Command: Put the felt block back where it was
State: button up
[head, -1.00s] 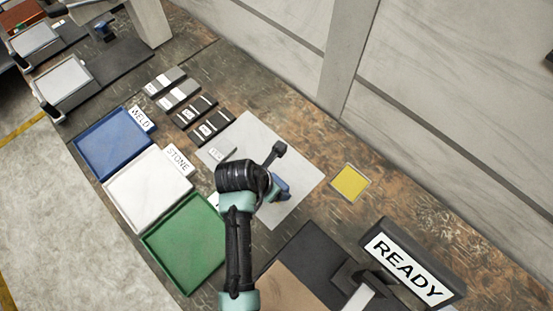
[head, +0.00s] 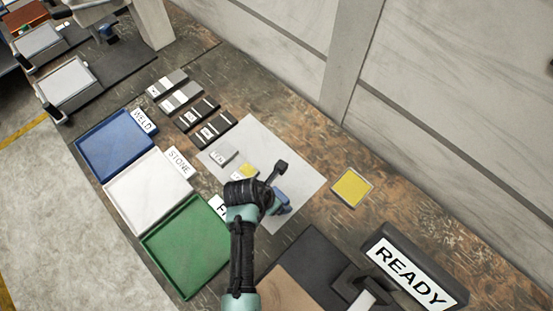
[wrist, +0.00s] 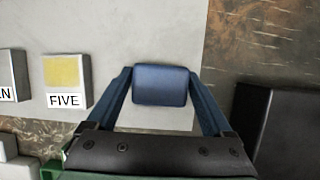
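My gripper (wrist: 160,88) has its two blue fingers on either side of a dark blue block (wrist: 160,84), which fills the space between the fingertips. No label shows on it, so I cannot confirm that it is the felt block. In the head view my gripper (head: 281,203) is over the lower right part of a pale grey sheet (head: 300,184). A light block with a yellow top, labelled FIVE (wrist: 65,80), sits to the left of the fingers; it also shows in the head view (head: 247,171). A grey block (head: 222,152) lies farther left.
Blue (head: 115,146), white (head: 147,190) and green (head: 186,246) trays line the front left; labels read WELD and STONE, the third is partly hidden. Several small blocks (head: 205,130) stand behind. A yellow square (head: 351,187) and a READY sign (head: 410,275) are at right.

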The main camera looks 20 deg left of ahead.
jog(key=shift+o, duration=0.7)
jog(key=shift+r, duration=0.1)
